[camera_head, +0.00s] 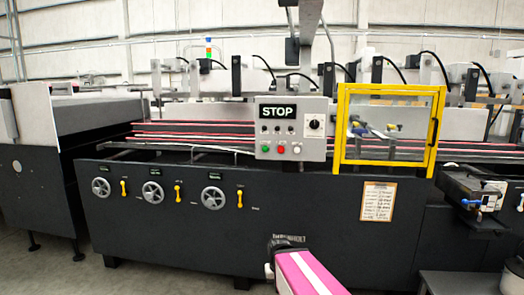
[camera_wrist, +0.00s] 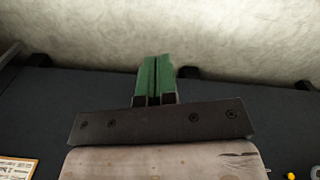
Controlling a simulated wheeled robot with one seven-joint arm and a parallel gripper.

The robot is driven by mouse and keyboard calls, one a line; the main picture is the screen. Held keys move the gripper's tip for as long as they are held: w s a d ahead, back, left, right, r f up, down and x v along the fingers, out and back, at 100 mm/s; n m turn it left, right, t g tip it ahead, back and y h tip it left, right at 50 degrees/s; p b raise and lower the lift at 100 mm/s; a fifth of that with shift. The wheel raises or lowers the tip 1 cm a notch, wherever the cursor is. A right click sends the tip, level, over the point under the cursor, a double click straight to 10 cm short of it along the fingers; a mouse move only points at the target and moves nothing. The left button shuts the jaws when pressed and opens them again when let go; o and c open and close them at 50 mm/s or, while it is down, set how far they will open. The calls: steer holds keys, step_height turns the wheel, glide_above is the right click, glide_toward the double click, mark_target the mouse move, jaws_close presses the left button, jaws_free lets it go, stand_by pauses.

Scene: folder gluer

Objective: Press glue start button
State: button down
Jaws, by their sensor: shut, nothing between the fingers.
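The grey control panel (camera_head: 318,140) stands on top of the machine's front, with a STOP display (camera_head: 278,112). The fingers cannot be made out in the head view.
A yellow-framed clear guard (camera_head: 343,130) stands right of the panel. A black knob (camera_head: 315,124) sits on the panel. Handwheels (camera_head: 152,192) and yellow levers (camera_head: 178,193) line the dark front at left. A framed sheet (camera_head: 378,200) hangs below the guard. Floor is free at front left.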

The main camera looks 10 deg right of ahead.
mark_target(264, 150)
steer(key=w+a+r+m+t+y, duration=0.25)
steer(key=w+r+m+t, duration=0.2)
steer(key=w+r, duration=0.55)
steer(key=w+a+r+m+t+y, duration=0.25)
steer(key=w+r+m, duration=0.35)
steer(key=w+r, duration=0.4)
steer(key=w+d+r+m+t+y, duration=0.1)
steer(key=w+r+m+t, duration=0.3)
steer(key=r, duration=0.7)
steer(key=w+d+r+m+t+y, duration=0.2)
steer(key=w+r+m+t, duration=0.2)
steer(key=r, duration=0.8)
steer(key=w+m, duration=0.2)
steer(key=w, duration=0.1)
steer(key=shift+w+d+r, duration=0.15)
steer(key=shift+w+d, duration=0.05)
steer(key=shift+w, duration=0.05)
steer(key=shift+w+d, duration=0.45)
steer(key=shift+w, duration=0.95)
steer(key=shift+w+d, duration=0.45)
steer(key=shift+w, duration=0.95)
steer(key=shift+w+d, duration=0.45)
steer(key=shift+w, duration=0.95)
steer(key=shift+w+d, duration=0.1)
steer(key=shift+w, duration=0.3)
